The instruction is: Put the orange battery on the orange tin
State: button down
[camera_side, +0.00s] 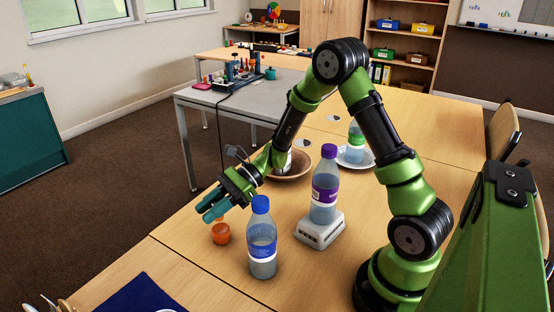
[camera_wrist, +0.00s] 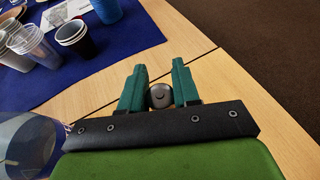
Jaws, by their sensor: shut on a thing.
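My gripper (camera_side: 208,211) is at the left part of the table, with its teal fingers reaching down and left. In the wrist view, my gripper (camera_wrist: 159,70) is shut on the battery (camera_wrist: 160,96), of which only a round grey end shows between the fingers. The orange tin (camera_side: 221,235) stands on the table just below the fingers in the side view. A small orange patch shows between the fingers and the tin; I cannot tell whether battery and tin touch. The tin is not visible in the wrist view.
A blue-capped bottle (camera_side: 262,245) stands close right of the tin. A purple-capped bottle (camera_side: 325,190) stands on a grey block (camera_side: 320,232). A brown bowl (camera_side: 291,172) and a green-labelled bottle (camera_side: 356,140) are further back. Cups (camera_wrist: 74,36) stand on a blue mat (camera_wrist: 115,48).

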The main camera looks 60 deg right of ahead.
jog(key=shift+f, duration=1.6)
jog(key=shift+f, duration=0.15)
jog(key=c, duration=0.8)
grip_release()
jog(key=shift+d+r, duration=0.2)
jog(key=shift+r, duration=0.05)
jog(key=v, duration=1.1)
jog(key=shift+s+d+r, duration=0.15)
jog(key=shift+d+r, duration=0.05)
